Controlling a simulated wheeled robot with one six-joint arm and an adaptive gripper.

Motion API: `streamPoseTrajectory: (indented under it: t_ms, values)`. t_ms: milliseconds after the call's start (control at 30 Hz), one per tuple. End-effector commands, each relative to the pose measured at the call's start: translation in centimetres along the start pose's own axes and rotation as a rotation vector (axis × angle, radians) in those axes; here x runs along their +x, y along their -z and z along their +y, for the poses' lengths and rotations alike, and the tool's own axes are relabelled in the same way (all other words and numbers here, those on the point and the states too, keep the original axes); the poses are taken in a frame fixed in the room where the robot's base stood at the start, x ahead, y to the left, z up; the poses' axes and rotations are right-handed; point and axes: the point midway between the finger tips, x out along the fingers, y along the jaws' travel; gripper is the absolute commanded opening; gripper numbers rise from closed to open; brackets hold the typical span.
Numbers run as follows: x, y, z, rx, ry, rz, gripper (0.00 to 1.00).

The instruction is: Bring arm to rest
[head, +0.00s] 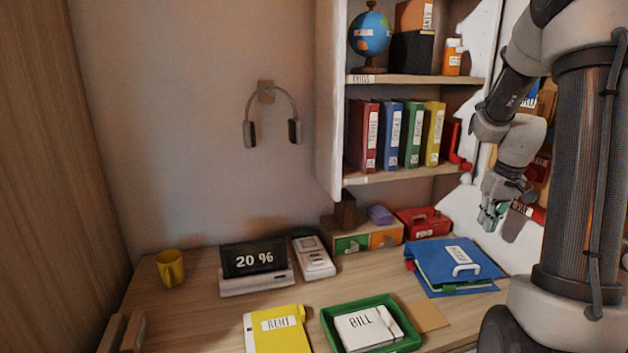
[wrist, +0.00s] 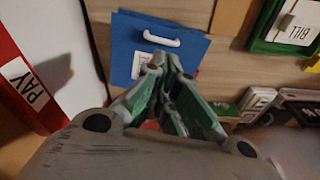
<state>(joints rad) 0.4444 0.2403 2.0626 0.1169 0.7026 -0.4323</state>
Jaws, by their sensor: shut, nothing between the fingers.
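My gripper (head: 490,217) hangs at the right of the head view, in front of the wall and shelf side, at the end of my folded arm. Its fingers are shut with nothing between them. In the wrist view the closed green-and-grey fingers (wrist: 170,75) point toward a blue folder (wrist: 133,55) with a white handle. The fingertips overlap the folder in the picture; in the head view the gripper is apart from and above the blue folder (head: 452,276) on the desk.
The desk (head: 190,315) bears a yellow mug (head: 170,268), a 20 % display (head: 254,262), a yellow RENT folder (head: 278,340) and a green tray (head: 330,318) with a BILL pad (head: 362,332). A shelf (head: 410,177) with binders and a globe (head: 369,36) stands behind. Headphones (head: 249,132) hang on the wall.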

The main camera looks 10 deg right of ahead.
Motion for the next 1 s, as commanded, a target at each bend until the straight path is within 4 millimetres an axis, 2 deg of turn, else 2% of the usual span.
streamPoseTrajectory:
  t_ms: [100,167,200,467,700,833,1000]
  values:
    - [0.7,-2.6,-0.7,0.088,0.019,-0.077,0.00]
    - [0.2,-4.7,-1.4,0.133,0.022,-0.117,0.00]
    - [-0.7,-6.0,-2.2,0.155,0.021,-0.131,0.00]
    - [-6.9,-12.1,-7.8,0.177,-0.007,-0.124,0.00]
    - [-12.0,-18.1,-12.8,0.079,-0.027,0.000,0.00]
    - [-13.7,-19.8,-14.5,-0.004,-0.021,0.099,0.00]
    - [-15.6,-20.1,-15.8,-0.071,-0.003,0.201,0.00]
